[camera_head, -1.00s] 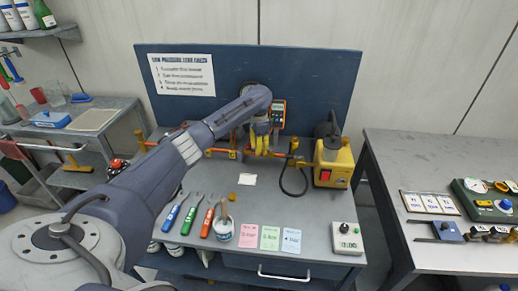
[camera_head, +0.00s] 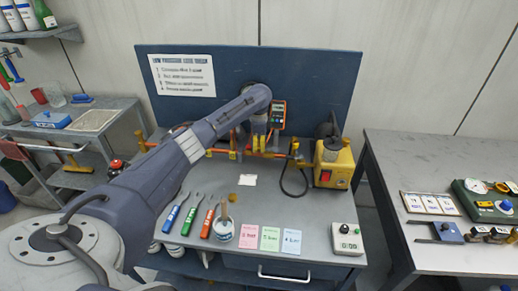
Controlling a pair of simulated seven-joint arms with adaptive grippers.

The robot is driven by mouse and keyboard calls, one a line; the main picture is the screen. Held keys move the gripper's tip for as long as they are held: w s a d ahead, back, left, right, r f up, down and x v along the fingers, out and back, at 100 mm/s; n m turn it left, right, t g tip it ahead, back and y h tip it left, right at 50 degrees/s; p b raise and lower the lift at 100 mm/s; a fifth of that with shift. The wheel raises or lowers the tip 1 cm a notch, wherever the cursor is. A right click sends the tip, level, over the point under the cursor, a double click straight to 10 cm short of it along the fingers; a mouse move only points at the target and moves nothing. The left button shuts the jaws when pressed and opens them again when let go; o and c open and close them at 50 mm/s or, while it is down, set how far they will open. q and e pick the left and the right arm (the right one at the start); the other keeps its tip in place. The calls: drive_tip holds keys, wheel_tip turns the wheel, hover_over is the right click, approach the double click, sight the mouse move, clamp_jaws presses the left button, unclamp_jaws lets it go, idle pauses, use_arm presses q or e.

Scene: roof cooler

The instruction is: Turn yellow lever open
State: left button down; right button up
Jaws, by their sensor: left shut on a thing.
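An orange pipe (camera_head: 222,152) with yellow fittings runs along the back of the workbench, in front of the blue back panel. My left arm reaches over the bench from the left and bends down at the pipe. My left gripper (camera_head: 259,138) is at the middle of the pipe, shut on a yellow part that appears to be the yellow lever (camera_head: 259,126). The wrist and fingers hide much of it, so its exact angle is hard to tell. My right gripper is not in view.
A yellow pump box (camera_head: 333,165) with a red switch and black hose stands right of the pipe. An orange meter (camera_head: 277,117) is behind the gripper.

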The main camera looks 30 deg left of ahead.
use_arm(q)
drive_tip(key=shift+w+a+m, duration=0.15)
drive_tip(key=shift+w+m, duration=0.1)
drive_tip(key=shift+m, duration=0.55)
drive_tip(key=c, duration=1.6)
unclamp_jaws()
drive_tip(key=shift+c, duration=0.2)
drive_tip(key=shift+r, duration=0.1)
wheel_tip(320, 180, up, 12)
